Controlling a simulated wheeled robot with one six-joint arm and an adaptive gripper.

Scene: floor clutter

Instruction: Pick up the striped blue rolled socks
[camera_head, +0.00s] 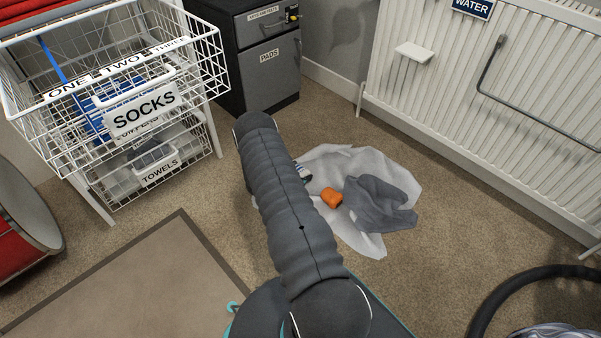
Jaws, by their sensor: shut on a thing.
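My grey sleeved arm (285,210) reaches out from the bottom middle over the floor and covers its own far end. My gripper is hidden behind the arm. A small piece with pale and dark bluish bands (303,172) shows just right of the arm, at the left edge of a white cloth; it may be the striped blue rolled socks, but most of it is hidden. I cannot tell whether it touches the floor or my gripper.
The crumpled white cloth (368,240) carries an orange lump (332,197) and a grey cloth (380,205). A white wire basket rack (215,60) labelled SOCKS and TOWELS stands left. A dark cabinet (268,75) and radiator (480,100) stand behind. A black hose (500,290) lies right.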

